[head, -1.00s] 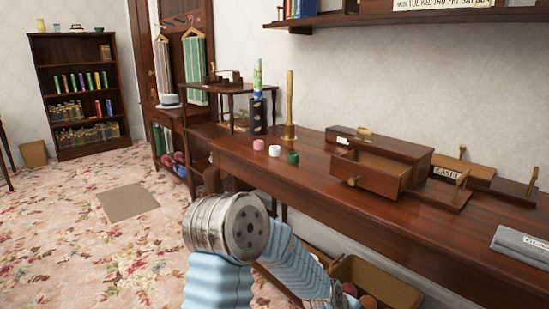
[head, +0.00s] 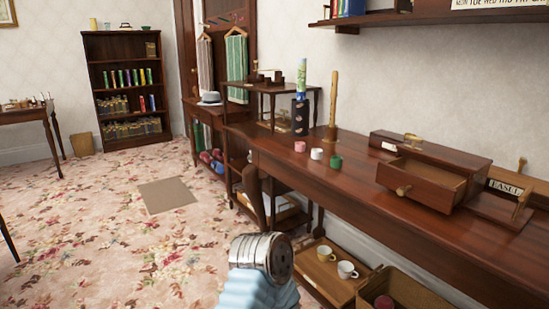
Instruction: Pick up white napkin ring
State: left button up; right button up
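The white napkin ring (head: 316,153) sits on the long dark wooden table (head: 350,190), near its left end. It stands between a pink ring (head: 300,146) and a green ring (head: 335,161), with small gaps between them. Nothing covers it. Neither of my grippers shows in the head view. Only part of one of my arms, with a metal joint and a pale blue ribbed sleeve, shows at the bottom centre, in front of the table and apart from the rings.
Behind the rings stand a dark patterned cylinder (head: 300,116) and an upright wooden rod (head: 333,105). A wooden box with an open drawer (head: 420,185) is to the right. A low tray (head: 322,281) holds two cups. The carpet (head: 110,240) at left is open.

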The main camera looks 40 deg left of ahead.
aim_at(317, 153)
jog(key=j+u, duration=0.15)
jog(key=u, duration=0.25)
jog(key=i+j+u, duration=0.1)
jog(key=u, duration=0.35)
